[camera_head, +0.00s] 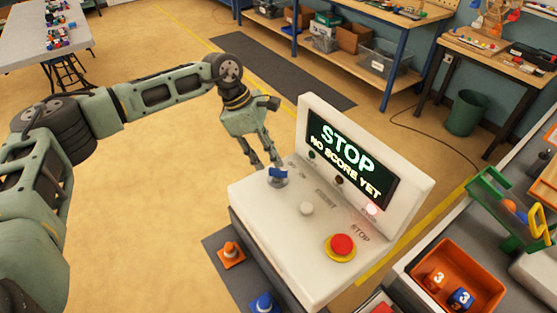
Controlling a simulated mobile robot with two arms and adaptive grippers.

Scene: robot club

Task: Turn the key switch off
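The key switch (278,173) has a blue handle on a round metal base. It sits at the left end of the sloping white console panel (262,205); printed lettering near it is partly hard to read. My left gripper (267,165) comes down from above, just behind and left of the switch. Its two fingers are apart with nothing between them, and the tips are close to the blue handle. I cannot tell whether they touch it. The console's screen (348,160) reads "STOP NO SCORE YET", and a small lamp (371,209) glows below it. My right gripper is not in view.
A white button (306,208) and a red stop button (341,246) on a yellow base share the panel. An orange bin (470,258) with numbered cubes is at right. Open floor lies left of the console.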

